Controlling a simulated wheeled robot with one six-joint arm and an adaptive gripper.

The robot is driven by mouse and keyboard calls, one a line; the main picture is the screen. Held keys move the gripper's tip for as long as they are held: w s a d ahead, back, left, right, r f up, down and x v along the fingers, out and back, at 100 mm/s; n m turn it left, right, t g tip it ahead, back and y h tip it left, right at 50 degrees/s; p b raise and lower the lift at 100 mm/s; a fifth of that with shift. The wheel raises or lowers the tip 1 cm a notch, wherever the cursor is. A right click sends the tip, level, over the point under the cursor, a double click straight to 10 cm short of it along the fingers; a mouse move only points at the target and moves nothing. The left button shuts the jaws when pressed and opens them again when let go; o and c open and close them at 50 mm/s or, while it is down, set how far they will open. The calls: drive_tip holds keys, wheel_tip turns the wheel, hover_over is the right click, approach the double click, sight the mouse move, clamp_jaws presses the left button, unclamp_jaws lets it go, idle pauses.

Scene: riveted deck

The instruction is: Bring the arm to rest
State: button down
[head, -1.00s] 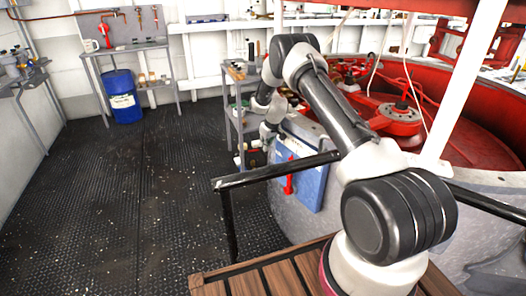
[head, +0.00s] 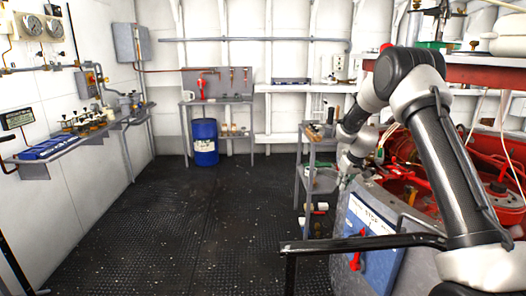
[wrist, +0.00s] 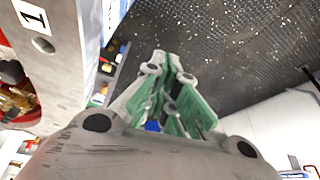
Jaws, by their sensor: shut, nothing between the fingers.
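My arm rises from the lower right of the head view and bends over at a raised elbow. Its wrist hangs down beside the grey shelf cart. My gripper (head: 343,180) is small and partly hard to make out there. In the wrist view, my gripper (wrist: 172,112) shows its green-padded fingers closed together with nothing between them. It points out over the dark deck floor.
The shelf cart (head: 305,170) stands close to my wrist. A black rail (head: 360,243) and a blue panel (head: 372,250) lie nearer. Red machinery (head: 420,165) is at right. A blue drum (head: 205,142) stands far back. The floor (head: 210,225) at left is open.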

drive_tip(key=s+r+m, duration=0.1)
drive_tip(key=s+r, duration=2.3)
drive_tip(key=r, duration=0.1)
drive_tip(key=s+d+m+h, duration=0.1)
drive_tip(key=s+m, duration=0.1)
drive_tip(key=s, duration=2.4)
drive_tip(key=shift+d, duration=0.2)
drive_tip(key=shift+s, duration=0.1)
